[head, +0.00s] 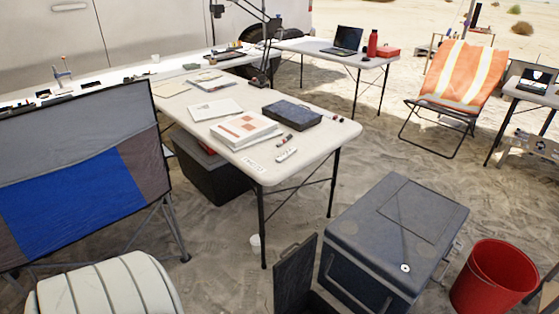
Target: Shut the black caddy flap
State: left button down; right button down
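A dark upright panel (294,278), likely the black caddy flap, stands raised at the bottom middle of the head view. A small handle-like loop shows at its top edge. Beside its foot, a bit of a dark container opening (322,304) shows at the bottom edge. The rest of that container is cut off by the frame. The flap stands up and is not lying over the opening. Neither of my grippers is in view.
A grey cooler (395,225) with a closed lid stands just right of the flap. A red bucket (490,275) is at the lower right. A folding table (300,155) stands behind, and a pale ribbed object (105,290) is lower left. Bare sand lies left of the flap.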

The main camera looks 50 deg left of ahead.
aim_at(292, 275)
jog(key=j, duration=0.4)
jog(key=k+j+z, duration=0.15)
jog(key=j, duration=0.65)
jog(key=k+j+z, duration=0.1)
jog(key=j, duration=0.3)
jog(key=k+j+z, duration=0.1)
jog(key=j, duration=0.3)
jog(key=k+j, duration=0.15)
jog(key=j, duration=0.2)
jog(key=k+j+z, duration=0.1)
jog(key=j, duration=0.3)
